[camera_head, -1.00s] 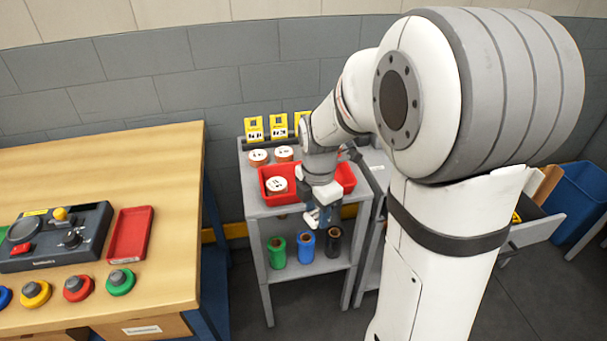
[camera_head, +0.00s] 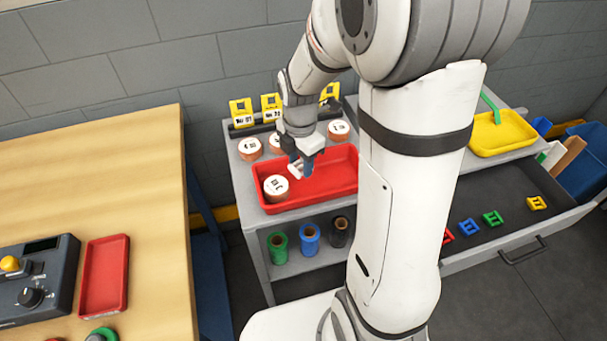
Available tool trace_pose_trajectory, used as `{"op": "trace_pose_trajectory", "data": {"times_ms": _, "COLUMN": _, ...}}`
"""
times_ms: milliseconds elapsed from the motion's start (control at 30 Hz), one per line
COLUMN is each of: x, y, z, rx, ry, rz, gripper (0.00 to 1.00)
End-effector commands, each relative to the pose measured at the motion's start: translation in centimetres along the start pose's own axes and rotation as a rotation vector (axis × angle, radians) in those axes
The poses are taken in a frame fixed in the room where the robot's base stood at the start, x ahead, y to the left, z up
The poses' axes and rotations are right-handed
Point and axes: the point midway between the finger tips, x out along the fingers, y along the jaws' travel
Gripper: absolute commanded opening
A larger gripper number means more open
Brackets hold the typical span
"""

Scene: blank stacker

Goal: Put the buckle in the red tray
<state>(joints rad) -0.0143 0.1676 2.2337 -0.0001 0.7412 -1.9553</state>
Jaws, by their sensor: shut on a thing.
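A red tray (camera_head: 330,183) lies on the grey shelf unit's top. It holds a copper-coloured roll with a white label (camera_head: 276,187) at its left end. Another red tray (camera_head: 104,275) lies on the wooden table at the left. My gripper (camera_head: 301,172) points down over the left half of the shelf's red tray, right of the labelled roll. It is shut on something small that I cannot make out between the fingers. Small frame-shaped pieces lie in the open drawer: red (camera_head: 448,237), blue (camera_head: 468,228), green (camera_head: 493,218) and yellow (camera_head: 537,203). I cannot tell whether they are buckles.
More labelled rolls (camera_head: 250,148) stand behind the tray, before yellow cards (camera_head: 241,110). Green (camera_head: 278,246), blue (camera_head: 310,238) and black (camera_head: 341,231) spools stand on the lower shelf. A yellow tray (camera_head: 502,133) sits at the right, above the open drawer (camera_head: 560,212). A control box (camera_head: 40,275) stands on the table.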

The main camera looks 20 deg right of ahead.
Motion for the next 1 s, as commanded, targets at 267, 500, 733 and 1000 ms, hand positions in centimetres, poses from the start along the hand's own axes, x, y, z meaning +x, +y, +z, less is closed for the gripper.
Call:
{"op": "trace_pose_trajectory", "data": {"times_ms": 267, "x": 3.5, "y": 0.0, "z": 0.0, "rx": 0.001, "ry": 0.001, "rz": -0.002, "gripper": 0.17}}
{"op": "trace_pose_trajectory", "data": {"times_ms": 500, "x": 6.4, "y": -0.1, "z": 0.1, "rx": 0.002, "ry": 0.001, "rz": -0.001, "gripper": 0.17}}
{"op": "trace_pose_trajectory", "data": {"times_ms": 733, "x": 6.5, "y": 0.0, "z": 0.1, "rx": 0.003, "ry": -0.001, "rz": 0.002, "gripper": 0.17}}
{"op": "trace_pose_trajectory", "data": {"times_ms": 1000, "x": 6.8, "y": 0.0, "z": 0.1, "rx": 0.003, "ry": 0.000, "rz": 0.001, "gripper": 0.48}}
